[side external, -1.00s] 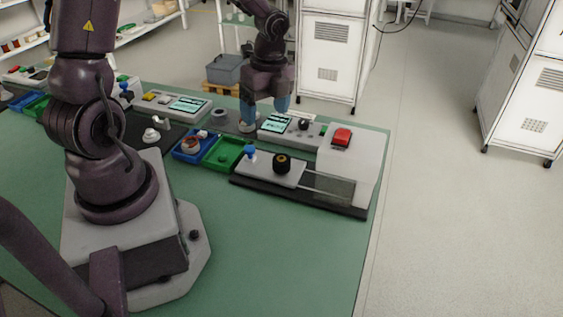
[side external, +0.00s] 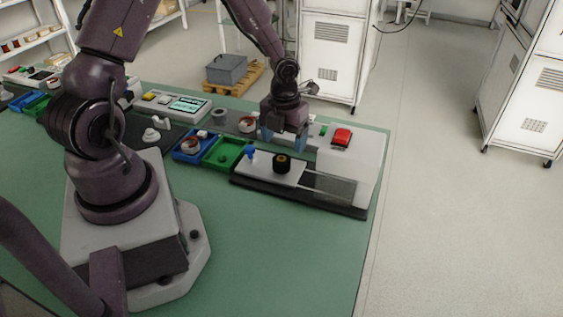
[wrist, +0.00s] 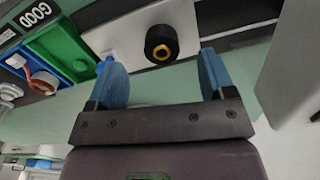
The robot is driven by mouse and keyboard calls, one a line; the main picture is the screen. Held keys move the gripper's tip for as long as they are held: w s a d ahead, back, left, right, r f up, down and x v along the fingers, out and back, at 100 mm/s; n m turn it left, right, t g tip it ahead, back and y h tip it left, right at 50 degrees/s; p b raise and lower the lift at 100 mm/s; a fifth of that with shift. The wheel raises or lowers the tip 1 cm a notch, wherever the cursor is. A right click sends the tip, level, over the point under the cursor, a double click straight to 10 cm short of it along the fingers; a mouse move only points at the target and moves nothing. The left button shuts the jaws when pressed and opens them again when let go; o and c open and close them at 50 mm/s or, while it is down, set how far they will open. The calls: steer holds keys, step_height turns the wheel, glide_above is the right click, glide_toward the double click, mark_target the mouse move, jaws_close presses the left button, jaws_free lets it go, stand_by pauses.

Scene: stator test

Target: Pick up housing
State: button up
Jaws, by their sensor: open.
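A black cylinder with a gold-coloured centre (side external: 282,163), which I take for the housing, stands upright on the white plate (side external: 262,167) of the test fixture. It also shows in the wrist view (wrist: 161,43), beyond and between my fingers. My gripper (side external: 286,145) is open, with two blue fingers, and hangs above and just behind the cylinder. In the wrist view the gap between the fingers (wrist: 161,62) is empty. The fingers appear apart from the cylinder.
A blue knob (side external: 250,153) stands left of the cylinder, close to my left finger in the wrist view. A red button (side external: 342,136) is at the right. A blue tray (side external: 181,157) holding a coil ring and a green tray (side external: 211,160) are at the left.

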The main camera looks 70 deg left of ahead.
mark_target(282, 158)
steer(key=shift+s+d+f, duration=0.1)
steer(key=shift+s+f, duration=0.05)
steer(key=shift+f, duration=0.85)
steer(key=shift+s+d+f, duration=0.1)
steer(key=shift+s+f, duration=0.05)
steer(key=shift+f, duration=0.85)
steer(key=shift+s+d+f, duration=0.1)
steer(key=shift+s+f, duration=0.05)
steer(key=shift+f, duration=0.85)
steer(key=c, duration=1)
